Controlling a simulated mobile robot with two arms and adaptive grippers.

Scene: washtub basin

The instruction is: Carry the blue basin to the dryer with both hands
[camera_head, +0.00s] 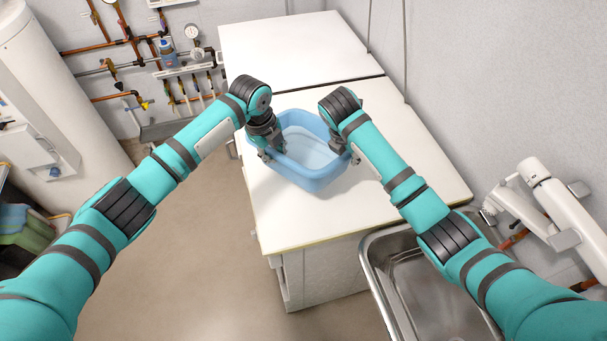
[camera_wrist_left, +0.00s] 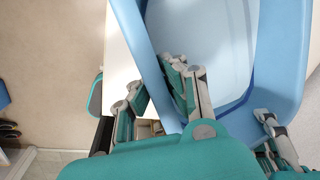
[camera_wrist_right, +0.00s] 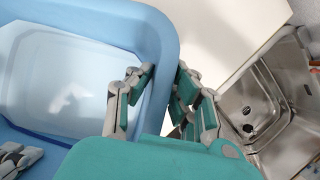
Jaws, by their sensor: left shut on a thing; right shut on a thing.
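The blue basin (camera_head: 308,181) is upright over the near white machine top (camera_head: 350,205); I cannot tell whether it touches it. My left gripper (camera_head: 271,151) is shut on the basin's left rim, with the rim between its fingers in the left wrist view (camera_wrist_left: 156,85). My right gripper (camera_head: 346,150) is shut on the right rim, as the right wrist view (camera_wrist_right: 160,82) also shows. The basin (camera_wrist_right: 100,22) looks empty apart from a pale, smooth inside. No label shows which white top is the dryer.
A second white top (camera_head: 290,50) lies behind the near one, across a dark gap, and is clear. A steel sink (camera_head: 425,290) is at the front right. A white tank (camera_head: 55,100) and wall pipes stand at the left. The floor (camera_head: 190,250) at the left is free.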

